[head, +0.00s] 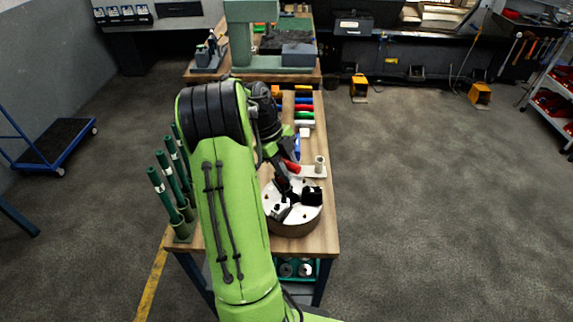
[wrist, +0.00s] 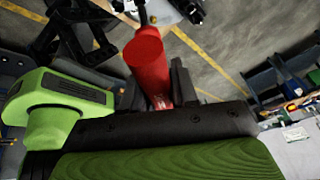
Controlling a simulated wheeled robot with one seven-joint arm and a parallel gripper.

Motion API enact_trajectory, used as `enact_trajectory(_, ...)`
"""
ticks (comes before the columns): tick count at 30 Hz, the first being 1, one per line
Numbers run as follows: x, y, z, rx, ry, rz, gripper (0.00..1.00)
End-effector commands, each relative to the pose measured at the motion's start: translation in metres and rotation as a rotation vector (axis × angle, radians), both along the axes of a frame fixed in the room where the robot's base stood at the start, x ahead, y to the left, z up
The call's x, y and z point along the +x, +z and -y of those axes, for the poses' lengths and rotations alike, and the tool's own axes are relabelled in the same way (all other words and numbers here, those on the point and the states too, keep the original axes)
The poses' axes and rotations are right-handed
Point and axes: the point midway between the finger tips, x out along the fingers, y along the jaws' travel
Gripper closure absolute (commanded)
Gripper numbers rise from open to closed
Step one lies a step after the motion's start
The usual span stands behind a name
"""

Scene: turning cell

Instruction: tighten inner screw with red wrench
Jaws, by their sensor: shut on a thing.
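The red wrench shows in the head view (head: 291,166) as a short red piece below my arm. In the wrist view the red wrench (wrist: 147,62) fills the upper middle, with its grey shaft running to the top edge. My gripper (wrist: 155,92) is shut on its red handle. The wrench's tip and the inner screw cannot be made out.
The wooden table (head: 322,235) runs away from me. Green upright posts (head: 170,180) stand at its left edge. A white plate with a pale cylinder (head: 319,164) lies behind the workpiece. Coloured blocks (head: 304,107) line the table farther back. The floor to the right is clear.

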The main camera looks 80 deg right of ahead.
Motion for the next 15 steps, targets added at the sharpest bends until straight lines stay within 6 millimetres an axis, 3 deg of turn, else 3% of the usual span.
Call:
enact_trajectory(8, -0.001, 0.007, 0.005, 0.003, 0.612, 0.002, 1.0)
enact_trajectory(15, 0.002, -0.004, 0.011, -0.004, 0.888, 0.0, 1.0)
